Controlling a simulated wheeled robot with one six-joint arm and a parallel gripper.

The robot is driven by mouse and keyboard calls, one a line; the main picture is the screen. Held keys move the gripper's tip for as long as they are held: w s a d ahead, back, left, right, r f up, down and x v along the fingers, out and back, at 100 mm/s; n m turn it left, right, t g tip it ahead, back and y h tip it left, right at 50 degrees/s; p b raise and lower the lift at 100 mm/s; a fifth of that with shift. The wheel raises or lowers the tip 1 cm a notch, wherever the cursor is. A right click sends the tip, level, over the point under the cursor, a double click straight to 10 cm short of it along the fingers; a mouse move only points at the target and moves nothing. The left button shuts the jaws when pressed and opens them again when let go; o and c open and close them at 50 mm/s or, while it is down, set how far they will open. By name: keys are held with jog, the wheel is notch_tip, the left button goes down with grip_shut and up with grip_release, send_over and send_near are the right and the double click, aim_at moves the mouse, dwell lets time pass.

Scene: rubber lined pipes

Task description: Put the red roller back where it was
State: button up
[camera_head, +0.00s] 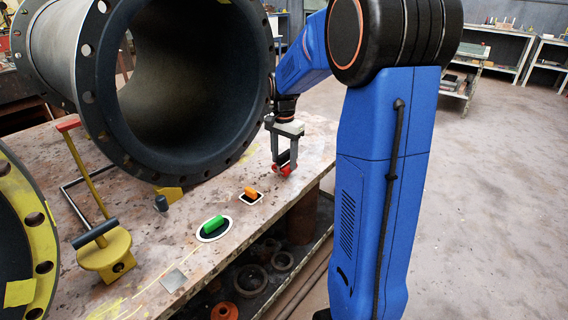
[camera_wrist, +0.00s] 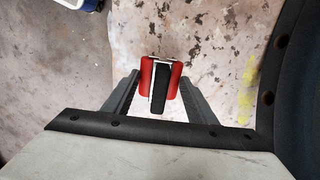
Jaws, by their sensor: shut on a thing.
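In the wrist view, the fingers of my gripper (camera_wrist: 160,82) stand on both sides of the red roller (camera_wrist: 147,78). Red shows left and right there, with a dark bar between and a thin white edge at its top. I cannot tell whether the roller touches the table. An orange roller (camera_head: 250,193) and a green roller (camera_head: 213,224) lie on dark, white-edged markers to the lower left of my gripper.
A large rubber-lined pipe (camera_head: 97,60) stands close left of my gripper. A yellow-flanged pipe (camera_head: 40,218) is at lower left. Open floor (camera_head: 490,190) lies to the right.

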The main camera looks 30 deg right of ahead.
jog(key=shift+f, duration=0.95)
jog(key=shift+f, duration=0.15)
jog(key=o, duration=1.2)
